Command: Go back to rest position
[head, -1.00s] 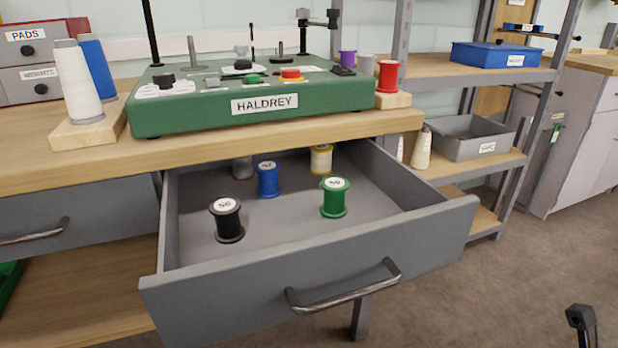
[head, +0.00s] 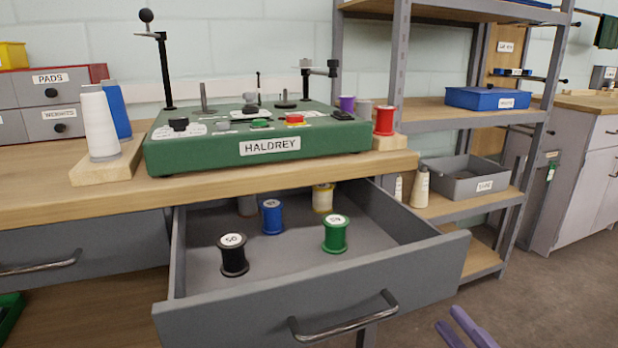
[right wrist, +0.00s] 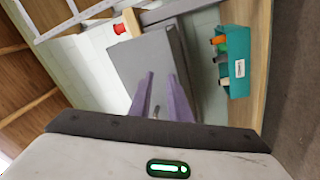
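My right gripper (head: 467,328) shows at the bottom right of the head view as two purple fingers with a gap between them. In the right wrist view the same fingers (right wrist: 163,98) stand apart, with nothing seen held between them. In the head view the gripper is right of the open grey drawer (head: 320,305) and clear of its handle (head: 345,317). My left gripper is not in view.
The green HALDREY machine (head: 262,147) stands on the wooden bench (head: 220,186). White (head: 99,125) and blue (head: 117,108) cones stand to its left. A shelf at right carries a blue bin (head: 487,98) and a grey bin (head: 468,182). Floor is open at lower right.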

